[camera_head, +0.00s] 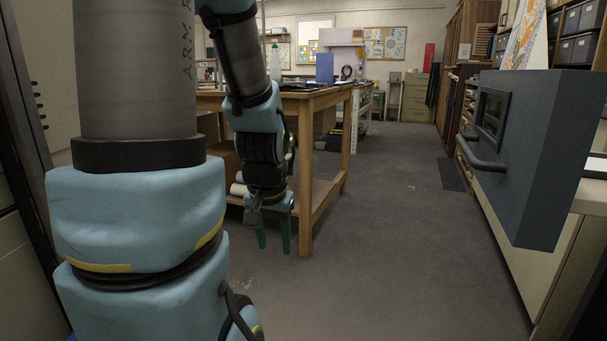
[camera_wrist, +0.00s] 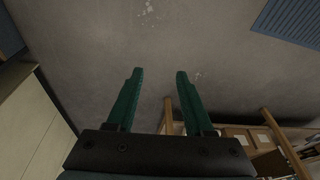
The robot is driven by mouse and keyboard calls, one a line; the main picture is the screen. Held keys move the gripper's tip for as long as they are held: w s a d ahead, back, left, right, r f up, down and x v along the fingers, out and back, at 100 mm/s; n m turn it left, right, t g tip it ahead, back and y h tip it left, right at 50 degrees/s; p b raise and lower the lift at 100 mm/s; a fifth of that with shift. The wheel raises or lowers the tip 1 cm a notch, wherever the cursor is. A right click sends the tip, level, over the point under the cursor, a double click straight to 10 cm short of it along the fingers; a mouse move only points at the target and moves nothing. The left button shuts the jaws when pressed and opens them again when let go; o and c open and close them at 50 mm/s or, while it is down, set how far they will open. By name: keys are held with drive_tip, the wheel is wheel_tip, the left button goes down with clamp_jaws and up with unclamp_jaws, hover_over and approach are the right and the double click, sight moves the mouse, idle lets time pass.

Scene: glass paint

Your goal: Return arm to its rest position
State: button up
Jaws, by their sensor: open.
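My gripper (camera_head: 273,238) hangs from my blue and grey arm in the head view, its green fingers pointing down at the floor. It is beside the near end of a wooden workbench (camera_head: 322,97). In the wrist view my gripper (camera_wrist: 156,80) shows two green fingers spread apart with nothing between them. Beyond the fingertips is only bare grey floor (camera_wrist: 170,35). My upper arm fills the left of the head view and hides part of the room behind it.
Bottles and a blue panel (camera_head: 324,68) stand on the bench. The floor between bench and cabinets is clear.

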wheel_tip(320, 180, up, 21)
drive_tip(key=s+n+g+p, duration=0.1)
drive_tip(key=s+n+p, duration=0.1)
drive_tip(key=p, duration=1.9)
drive_tip(key=shift+s+a+f, duration=0.2)
drive_tip(key=shift+s+a, duration=0.1)
drive_tip(key=shift+a, duration=0.1)
